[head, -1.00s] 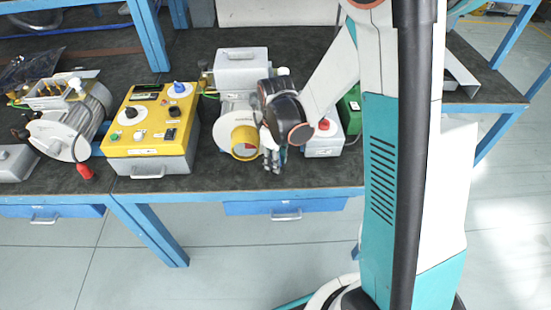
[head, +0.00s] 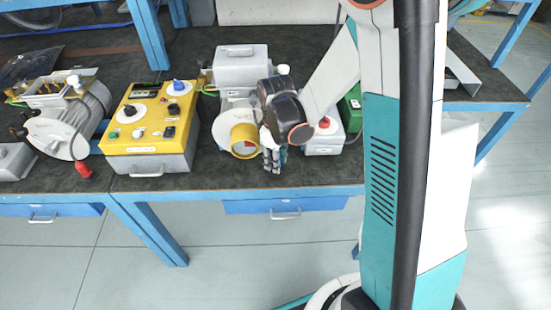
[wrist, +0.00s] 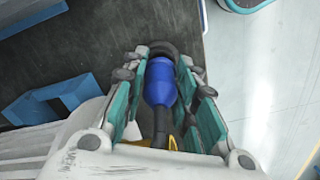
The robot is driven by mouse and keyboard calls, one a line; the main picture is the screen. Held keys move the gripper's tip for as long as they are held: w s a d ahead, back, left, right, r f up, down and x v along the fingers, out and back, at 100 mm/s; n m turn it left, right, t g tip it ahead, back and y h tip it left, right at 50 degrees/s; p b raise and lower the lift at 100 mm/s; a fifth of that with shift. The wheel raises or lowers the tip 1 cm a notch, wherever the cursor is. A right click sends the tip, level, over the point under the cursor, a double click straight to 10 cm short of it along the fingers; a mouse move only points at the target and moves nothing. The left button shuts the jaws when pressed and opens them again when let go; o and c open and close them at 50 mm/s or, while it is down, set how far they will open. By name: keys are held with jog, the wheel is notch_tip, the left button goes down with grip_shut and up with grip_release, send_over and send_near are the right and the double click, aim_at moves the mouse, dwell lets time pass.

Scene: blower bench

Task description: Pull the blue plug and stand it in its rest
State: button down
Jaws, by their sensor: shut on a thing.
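The blue plug (wrist: 160,82) lies between the two teal-padded fingers of my gripper (wrist: 165,72) in the wrist view, and the fingers are shut on it. A dark ring shows at its far end and a black stem at its near end; I cannot tell whether the ring belongs to the plug or to a rest. In the head view my gripper (head: 273,160) is at the bench's front, just right of the motor's yellow round cover (head: 245,140). The plug is mostly hidden there by the fingers, and I cannot make out its rest.
A yellow control box (head: 150,130) stands left of the motor. A grey box with a red button (head: 323,135) is close right of my gripper. A red plug (head: 84,171) hangs near the left motor (head: 65,125). Bare bench top (head: 215,175) lies in front of the motor.

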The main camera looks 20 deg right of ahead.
jog(key=shift+f+b, duration=0.5)
jog(key=shift+f, duration=0.1)
jog(key=c, duration=1.2)
grip_release()
notch_tip(320, 180, up, 12)
jog(key=shift+s+r, duration=0.1)
